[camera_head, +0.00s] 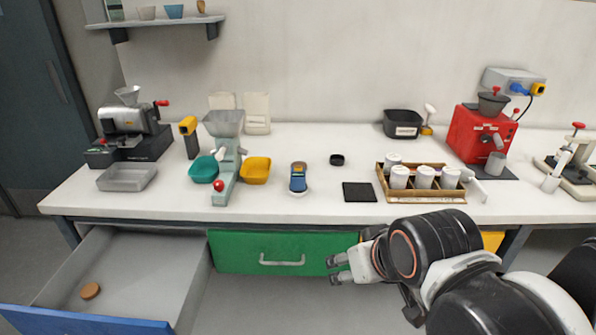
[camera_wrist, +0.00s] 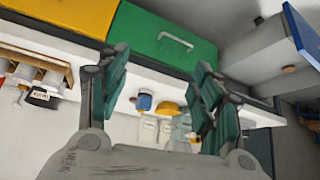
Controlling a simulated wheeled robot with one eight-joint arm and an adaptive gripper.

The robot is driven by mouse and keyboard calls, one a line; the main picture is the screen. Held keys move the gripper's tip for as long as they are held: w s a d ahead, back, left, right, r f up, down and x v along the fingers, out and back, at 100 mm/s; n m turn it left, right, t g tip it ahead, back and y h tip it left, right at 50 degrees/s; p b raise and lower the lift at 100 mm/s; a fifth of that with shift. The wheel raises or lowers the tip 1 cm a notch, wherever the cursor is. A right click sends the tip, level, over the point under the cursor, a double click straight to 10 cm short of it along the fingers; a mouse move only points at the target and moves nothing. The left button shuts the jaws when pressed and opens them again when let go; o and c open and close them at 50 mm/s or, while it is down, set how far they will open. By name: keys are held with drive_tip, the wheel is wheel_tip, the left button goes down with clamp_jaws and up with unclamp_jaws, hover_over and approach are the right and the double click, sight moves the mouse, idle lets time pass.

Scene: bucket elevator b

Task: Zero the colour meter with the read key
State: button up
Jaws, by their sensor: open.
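A small upright blue device with a tan top (camera_head: 298,178), which looks like the colour meter, stands near the middle front of the white bench. It also shows in the wrist view (camera_wrist: 145,102), between my fingers in the picture but well beyond them. Its read key is too small to make out. A small round black cap or dish (camera_head: 337,159) lies behind it to the right. My gripper (camera_head: 335,269) is open and empty, in front of the bench and lower than its top, by the green drawer. Its two spread fingers (camera_wrist: 162,65) show in the wrist view.
A black square mat (camera_head: 360,192) and a wooden rack of white cups (camera_head: 421,198) stand right of the meter. A yellow bowl (camera_head: 255,170) and a green mill (camera_head: 225,180) stand left. The blue-fronted drawer (camera_head: 85,322) hangs open; the green drawer (camera_head: 240,252) is shut.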

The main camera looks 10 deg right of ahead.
clamp_jaws()
idle(1.4)
